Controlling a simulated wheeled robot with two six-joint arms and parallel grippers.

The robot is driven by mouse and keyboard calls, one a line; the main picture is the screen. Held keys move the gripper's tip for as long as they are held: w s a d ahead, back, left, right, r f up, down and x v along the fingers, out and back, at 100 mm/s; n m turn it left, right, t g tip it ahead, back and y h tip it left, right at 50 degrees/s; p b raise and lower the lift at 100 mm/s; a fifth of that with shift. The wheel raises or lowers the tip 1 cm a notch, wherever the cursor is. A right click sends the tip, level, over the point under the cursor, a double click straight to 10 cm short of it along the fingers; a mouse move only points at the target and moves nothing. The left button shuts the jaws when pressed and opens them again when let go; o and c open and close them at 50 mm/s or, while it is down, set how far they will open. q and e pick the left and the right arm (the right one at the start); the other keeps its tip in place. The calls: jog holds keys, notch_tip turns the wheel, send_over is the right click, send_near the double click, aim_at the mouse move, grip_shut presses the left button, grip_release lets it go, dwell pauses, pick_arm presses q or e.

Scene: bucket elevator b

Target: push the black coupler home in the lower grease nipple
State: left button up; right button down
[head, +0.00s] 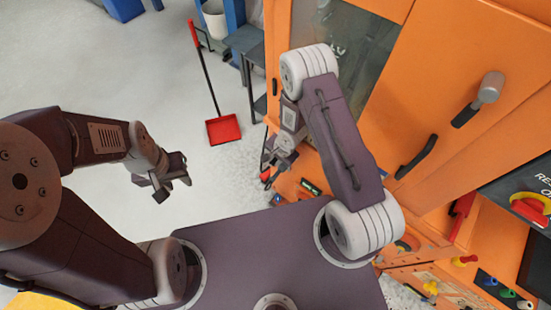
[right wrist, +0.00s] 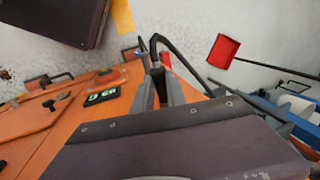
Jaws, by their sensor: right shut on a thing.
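My right gripper (right wrist: 158,78) is shut on a dark, slim thing that looks like the black coupler (right wrist: 154,62). A black hose (right wrist: 187,65) arcs up from the fingertips and away to the right. In the head view my right gripper (head: 273,168) is small, beside the orange housing, and what it holds is hard to make out. My left gripper (head: 172,180) hangs over the bare floor at the left, with its fingers apart and nothing between them. I cannot make out the lower grease nipple in either view, nor whether the coupler touches it.
The orange housing (head: 415,85) with a glass door fills the right. An orange surface with a small dark device with a green display (right wrist: 102,95) lies near my right gripper. A red dustpan (head: 223,129) stands on the open grey floor, with a dark bench (head: 246,42) behind.

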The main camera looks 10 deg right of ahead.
jog(key=shift+s+a, duration=0.35)
jog(key=shift+a, duration=0.15)
jog(key=shift+s+a, duration=0.6)
jog(key=shift+a, duration=0.2)
jog(key=shift+s+a, duration=0.6)
jog(key=shift+a, duration=0.15)
jog(key=s+a, duration=0.2)
jog(key=a, duration=0.1)
jog(key=shift+s, duration=0.25)
